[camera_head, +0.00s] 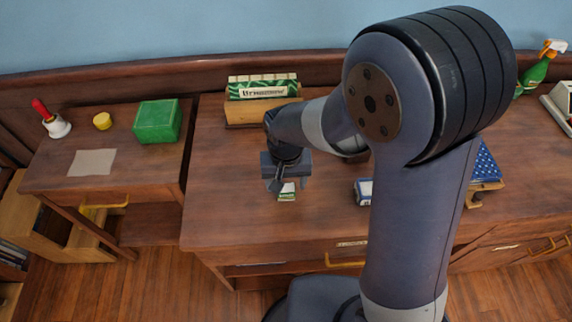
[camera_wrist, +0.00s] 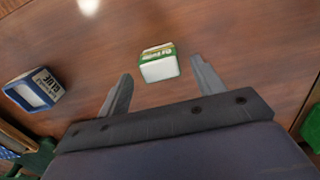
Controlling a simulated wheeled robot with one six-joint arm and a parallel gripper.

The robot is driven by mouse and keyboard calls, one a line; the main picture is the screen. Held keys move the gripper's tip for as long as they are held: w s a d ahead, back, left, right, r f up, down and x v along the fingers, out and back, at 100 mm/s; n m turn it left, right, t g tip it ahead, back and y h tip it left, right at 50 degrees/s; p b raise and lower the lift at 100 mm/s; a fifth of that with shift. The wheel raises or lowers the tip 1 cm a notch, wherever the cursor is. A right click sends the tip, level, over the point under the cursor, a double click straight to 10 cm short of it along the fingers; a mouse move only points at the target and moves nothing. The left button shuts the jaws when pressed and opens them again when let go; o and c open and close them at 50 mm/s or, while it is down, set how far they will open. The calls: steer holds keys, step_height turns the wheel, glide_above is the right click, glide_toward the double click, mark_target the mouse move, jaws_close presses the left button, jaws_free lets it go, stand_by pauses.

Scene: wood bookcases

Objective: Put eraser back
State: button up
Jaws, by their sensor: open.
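A small eraser with a white body and a green printed sleeve (camera_head: 287,192) lies on the brown desk just below my gripper. In the wrist view, the eraser (camera_wrist: 159,64) sits between and slightly beyond the fingertips. My gripper (camera_head: 282,185) points down, and its fingers are apart with nothing held; they also show in the wrist view (camera_wrist: 161,70). A wooden holder (camera_head: 250,113) with a row of green and white erasers (camera_head: 262,86) stands at the back of the desk. My arm hides part of the desk and the holder's right end.
A blue and white glue box (camera_head: 364,190) stands right of the eraser and shows in the wrist view (camera_wrist: 34,90). Desk left of the eraser is clear.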

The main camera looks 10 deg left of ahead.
mark_target(286, 187)
step_height(286, 187, up, 8)
steer(key=shift+r, duration=0.15)
steer(key=shift+o, duration=0.4)
